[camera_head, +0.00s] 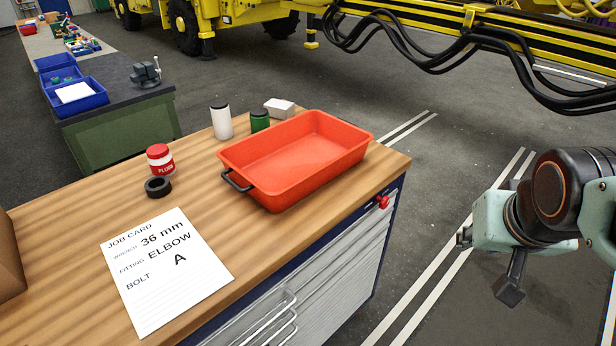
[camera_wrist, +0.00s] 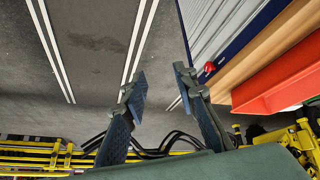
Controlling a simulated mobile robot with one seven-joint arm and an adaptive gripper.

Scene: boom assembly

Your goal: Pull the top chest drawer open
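The chest (camera_head: 393,215) has a wooden top, dark blue sides and silver drawer fronts, seen at a steep angle. The top drawer (camera_head: 340,262) is the uppermost silver front and looks closed, flush with the rest. Bar handles (camera_head: 277,322) show at the lower left of the fronts; which belongs to the top drawer is hard to tell. My gripper (camera_head: 487,264) is right of the chest, clear of it. In the wrist view my gripper (camera_wrist: 160,86) has its two fingers apart with nothing between them; the silver drawer fronts (camera_wrist: 212,28) are beyond to the upper right.
A red knob (camera_head: 383,202) sticks out near the chest's corner. On top are a red tray (camera_head: 310,155), a job card (camera_head: 165,270), jars and a black ring (camera_head: 158,187). Open floor (camera_head: 440,180) lies right of the chest. Yellow machinery with hanging hoses (camera_head: 430,40) is behind.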

